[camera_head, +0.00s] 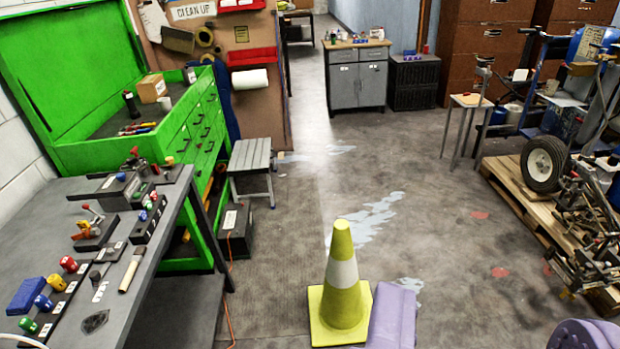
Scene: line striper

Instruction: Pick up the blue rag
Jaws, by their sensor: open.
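A small flat blue piece (27,295), perhaps a folded rag, lies at the near left end of the grey workbench (165,215). A dark blue cloth (223,100) hangs beside the clean-up board, partly behind the green cabinet. I cannot tell for sure which of the two is the rag. My gripper (488,312) shows as two lavender fingers at the bottom right, wide apart with only floor between them. It is far to the right of the blue piece and touches nothing that I can see.
A yellow cone (343,275) stands just left of my gripper. Knobbed fixtures (95,230) crowd the bench. A green tool cabinet (190,135) and grey step stool (252,160) stand behind. A loaded pallet (525,200) is at right. The middle floor is open.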

